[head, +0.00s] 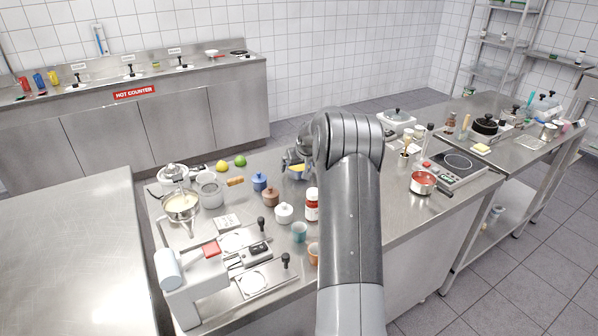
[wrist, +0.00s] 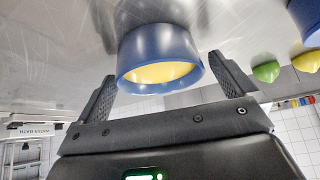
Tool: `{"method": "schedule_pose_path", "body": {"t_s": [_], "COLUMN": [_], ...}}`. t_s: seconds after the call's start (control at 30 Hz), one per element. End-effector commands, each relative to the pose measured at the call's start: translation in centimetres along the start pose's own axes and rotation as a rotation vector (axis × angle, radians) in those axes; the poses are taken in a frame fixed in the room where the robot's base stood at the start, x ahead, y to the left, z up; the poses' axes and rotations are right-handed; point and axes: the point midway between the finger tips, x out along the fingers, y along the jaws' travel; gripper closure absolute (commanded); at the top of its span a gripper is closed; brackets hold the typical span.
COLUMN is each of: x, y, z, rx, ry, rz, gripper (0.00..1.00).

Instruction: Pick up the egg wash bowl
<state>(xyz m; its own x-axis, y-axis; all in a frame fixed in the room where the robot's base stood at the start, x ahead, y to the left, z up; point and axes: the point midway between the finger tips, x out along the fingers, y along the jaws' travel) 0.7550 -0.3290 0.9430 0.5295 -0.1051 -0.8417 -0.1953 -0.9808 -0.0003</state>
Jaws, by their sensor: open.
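The egg wash bowl (wrist: 160,45) is a blue round bowl with yellow liquid in it. In the wrist view it stands on the steel counter, seen upside down, and lies between the two fingers of my gripper (wrist: 165,72). The fingers are open, one on each side of the bowl, with a visible gap on the left; I cannot tell if the right one touches. In the head view the bowl (head: 297,169) is a small blue and yellow patch, partly hidden by my gripper (head: 293,163) and arm.
A red-labelled jar (head: 312,205) stands nearer.

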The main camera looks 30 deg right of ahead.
Motion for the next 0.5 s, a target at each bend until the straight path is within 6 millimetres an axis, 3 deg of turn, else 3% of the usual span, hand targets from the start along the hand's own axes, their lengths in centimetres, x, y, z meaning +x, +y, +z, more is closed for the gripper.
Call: {"method": "schedule_pose_path", "body": {"t_s": [0.37,0.5], "x": [0.95,0.94], "y": [-0.02,-0.03], "z": [-0.03,-0.04], "rx": [0.0,0.0], "ry": [0.001,0.001], "rz": [0.0,0.0], "gripper": [0.01,0.12]}}
